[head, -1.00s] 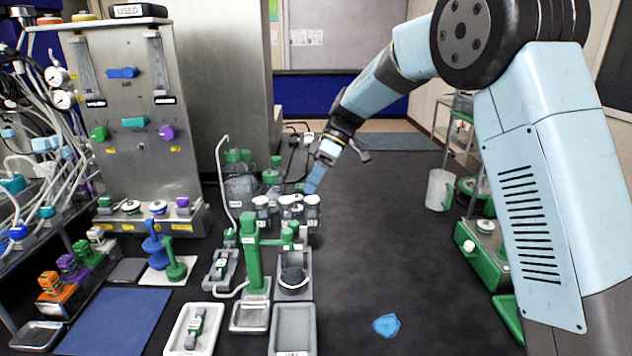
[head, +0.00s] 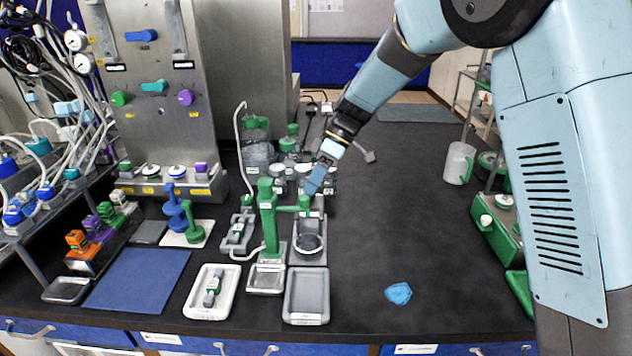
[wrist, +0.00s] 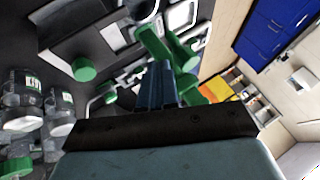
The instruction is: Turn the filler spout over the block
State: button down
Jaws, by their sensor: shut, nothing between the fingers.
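The green filler (head: 267,222) stands on the bench, an upright post with a short spout (head: 292,208) pointing right. The spout's end is above the back part of a grey block (head: 309,258) with a round ring on it. My gripper (head: 309,190) is shut and empty, its blue fingers pointing down right behind the spout's end. In the wrist view the shut fingers (wrist: 158,85) lie beside green filler parts (wrist: 155,45). Whether they touch the spout I cannot tell.
Grey-capped jars (head: 279,178) and green-capped bottles (head: 257,150) crowd behind the filler. Trays (head: 305,297) lie in front. A blue crumpled piece (head: 398,293) lies to the right on mostly clear bench.

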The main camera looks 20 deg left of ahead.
jog(key=shift+s+d+m+t+y, duration=0.2)
jog(key=shift+s+m, duration=0.2)
jog(key=shift+s, duration=0.15)
jog(key=shift+s+d+m+t+y, duration=0.1)
jog(key=shift+s+d+m+y, duration=0.1)
jog(key=shift+s+m, duration=0.25)
jog(key=shift+w, duration=0.1)
